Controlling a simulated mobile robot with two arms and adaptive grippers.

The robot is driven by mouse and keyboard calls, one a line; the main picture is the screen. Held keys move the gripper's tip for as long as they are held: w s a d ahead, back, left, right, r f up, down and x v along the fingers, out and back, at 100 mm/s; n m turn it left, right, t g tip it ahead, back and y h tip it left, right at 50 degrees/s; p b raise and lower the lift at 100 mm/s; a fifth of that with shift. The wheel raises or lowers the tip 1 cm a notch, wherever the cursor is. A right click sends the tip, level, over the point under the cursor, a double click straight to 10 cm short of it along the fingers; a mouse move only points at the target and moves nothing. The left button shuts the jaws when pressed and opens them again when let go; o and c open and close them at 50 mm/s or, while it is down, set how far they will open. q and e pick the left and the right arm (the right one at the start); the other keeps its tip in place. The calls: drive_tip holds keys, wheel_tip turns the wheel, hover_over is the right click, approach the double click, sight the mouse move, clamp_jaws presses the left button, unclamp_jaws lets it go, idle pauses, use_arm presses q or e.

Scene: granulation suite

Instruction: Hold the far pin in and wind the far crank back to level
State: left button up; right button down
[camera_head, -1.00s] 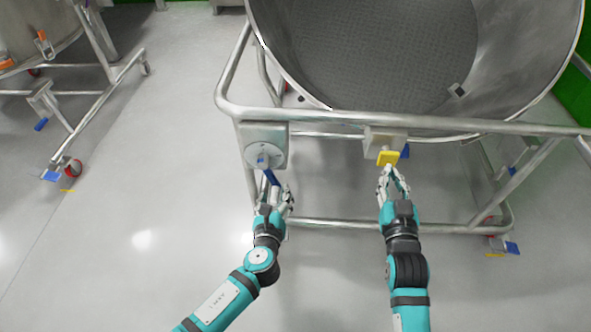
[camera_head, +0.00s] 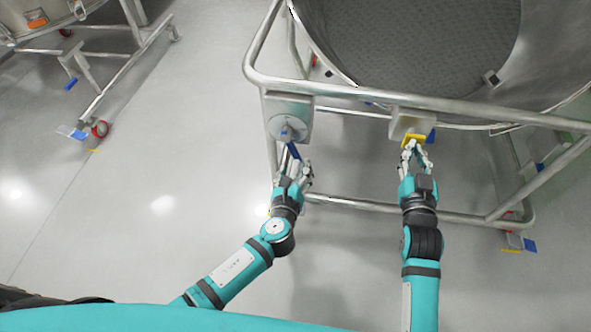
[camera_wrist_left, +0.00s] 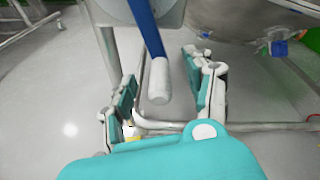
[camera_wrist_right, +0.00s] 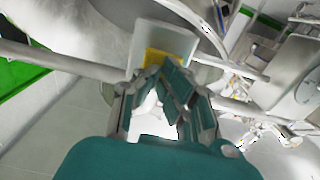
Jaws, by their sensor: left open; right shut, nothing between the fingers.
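The crank has a blue arm (camera_head: 293,150) hanging down and slightly right from a round hub (camera_head: 287,129) on the frame's grey box. Its white grip (camera_wrist_left: 158,82) shows in the left wrist view, between the spread fingers of my left gripper (camera_head: 297,170), which is open and not clamped on it. The yellow pin (camera_head: 414,138) sits on a second box on the same rail, right of the crank. My right gripper (camera_head: 414,151) is shut, with its fingertips at the pin's face. The pin also shows beyond the fingertips in the right wrist view (camera_wrist_right: 158,58); contact is hard to tell.
A large steel vessel (camera_head: 425,45) lies tilted in the tubular frame (camera_head: 350,94) behind the boxes. Another wheeled frame (camera_head: 118,80) stands at the upper left. Grey floor (camera_head: 150,160) is clear to the left.

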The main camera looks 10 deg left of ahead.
use_arm(q)
drive_tip(key=shift+c, duration=0.3)
clamp_jaws()
use_arm(e)
drive_tip(key=w, duration=0.2)
drive_tip(key=shift+w+r, duration=0.1)
drive_tip(key=shift+w, duration=0.2)
